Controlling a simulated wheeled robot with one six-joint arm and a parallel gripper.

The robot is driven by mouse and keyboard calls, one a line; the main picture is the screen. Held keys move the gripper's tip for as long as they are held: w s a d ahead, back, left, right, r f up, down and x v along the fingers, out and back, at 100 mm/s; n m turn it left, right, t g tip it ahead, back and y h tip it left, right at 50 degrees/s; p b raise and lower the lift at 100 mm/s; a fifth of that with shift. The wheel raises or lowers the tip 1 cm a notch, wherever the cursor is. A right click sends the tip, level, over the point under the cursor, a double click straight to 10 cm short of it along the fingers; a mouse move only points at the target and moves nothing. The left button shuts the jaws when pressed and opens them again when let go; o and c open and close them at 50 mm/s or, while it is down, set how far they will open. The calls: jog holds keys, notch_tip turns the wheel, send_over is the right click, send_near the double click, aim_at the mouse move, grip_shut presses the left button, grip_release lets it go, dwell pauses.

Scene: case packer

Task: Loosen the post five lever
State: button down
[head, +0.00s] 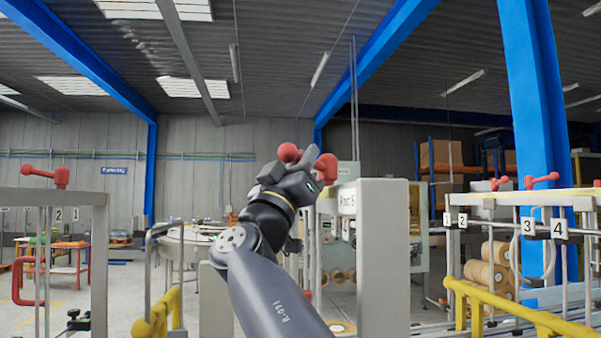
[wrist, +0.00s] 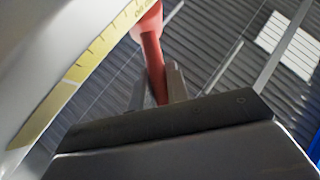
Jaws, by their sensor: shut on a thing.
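The red post five lever (head: 327,168) sits at the top of the light grey post (head: 382,250), whose label (head: 348,200) appears to read "Post 5". A red knob (head: 289,152) shows on the left side of my gripper. My gripper (head: 309,158) is at the lever, and part of the lever is hidden behind its fingers. In the wrist view the two grey fingers of my gripper (wrist: 157,88) are shut on the red lever arm (wrist: 151,55), one on each side. A yellow scale (wrist: 95,62) with black marks lies beside it.
Other red levers stand on the left frame (head: 60,177) and the right frame (head: 541,180), near number plates. Yellow rails (head: 520,317) run at the lower right. A blue column (head: 538,120) rises behind. Open floor shows at left.

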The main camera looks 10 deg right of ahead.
jog(key=shift+t+y, duration=0.3)
jog(key=c, duration=1.4)
grip_release()
jog(key=shift+o, duration=0.2)
jog(key=shift+s, duration=0.1)
jog(key=b+v, duration=0.6)
jog(key=v, duration=0.4)
jog(key=shift+s+a+f+b, duration=0.2)
jog(key=shift+f+b, duration=0.1)
jog(key=shift+b, duration=0.05)
